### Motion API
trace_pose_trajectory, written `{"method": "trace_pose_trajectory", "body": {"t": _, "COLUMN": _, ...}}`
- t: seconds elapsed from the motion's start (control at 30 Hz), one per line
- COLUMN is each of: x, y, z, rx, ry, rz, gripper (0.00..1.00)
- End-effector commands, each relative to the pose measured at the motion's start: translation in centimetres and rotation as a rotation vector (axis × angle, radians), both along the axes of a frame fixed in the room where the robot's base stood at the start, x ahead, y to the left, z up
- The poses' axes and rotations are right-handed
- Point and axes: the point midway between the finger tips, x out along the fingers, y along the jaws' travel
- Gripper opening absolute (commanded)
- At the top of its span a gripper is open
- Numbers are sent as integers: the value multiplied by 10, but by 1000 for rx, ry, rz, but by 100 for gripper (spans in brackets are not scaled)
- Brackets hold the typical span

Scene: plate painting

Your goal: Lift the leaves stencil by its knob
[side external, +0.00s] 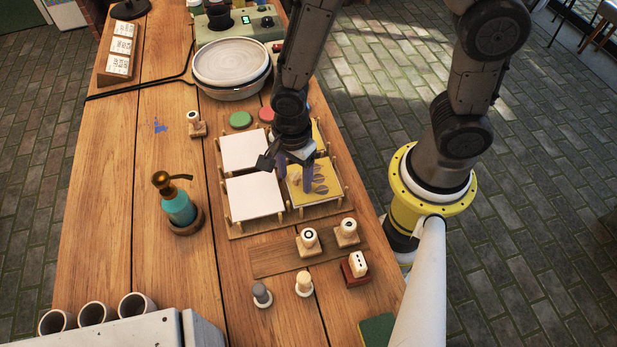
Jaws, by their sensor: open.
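The leaves stencil (325,190) is a yellow square with leaf-shaped cut-outs. It lies at the near right place of a wooden rack (236,229). My gripper (294,171) points down over the stencil's far left part, with its fingers open. Its fingers and body cover part of the stencil, and I cannot make out the knob. I cannot tell whether a finger touches the stencil. A second yellow piece (318,130) shows partly behind my gripper at the far right place.
Two white tiles (254,196) fill the rack's left side. Stamps (308,240) on wooden blocks stand in front. A teal pump bottle (178,205) stands left. A white round plate (231,62) and green and red discs (241,120) lie behind. The left tabletop is mostly free.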

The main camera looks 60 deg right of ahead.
Motion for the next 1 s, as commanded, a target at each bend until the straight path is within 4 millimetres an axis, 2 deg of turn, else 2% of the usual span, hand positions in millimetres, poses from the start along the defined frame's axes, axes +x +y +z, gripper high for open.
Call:
{"method": "trace_pose_trajectory", "body": {"t": 0.07, "x": 0, "y": 0, "z": 0, "rx": 0, "ry": 0, "rz": 0, "gripper": 65}}
{"method": "trace_pose_trajectory", "body": {"t": 0.4, "x": 0, "y": 0, "z": 0, "rx": 0, "ry": 0, "rz": 0, "gripper": 4}}
{"method": "trace_pose_trajectory", "body": {"t": 0.43, "x": 0, "y": 0, "z": 0, "rx": 0, "ry": 0, "rz": 0, "gripper": 0}}
{"method": "trace_pose_trajectory", "body": {"t": 0.8, "x": 0, "y": 0, "z": 3, "rx": 0, "ry": -1, "rz": 0, "gripper": 0}}
{"method": "trace_pose_trajectory", "body": {"t": 0.87, "x": 1, "y": 0, "z": 7, "rx": 1, "ry": -2, "rz": 0, "gripper": 0}}
{"method": "trace_pose_trajectory", "body": {"t": 1.0, "x": 1, "y": 1, "z": 29, "rx": 3, "ry": -6, "rz": 0, "gripper": 0}}
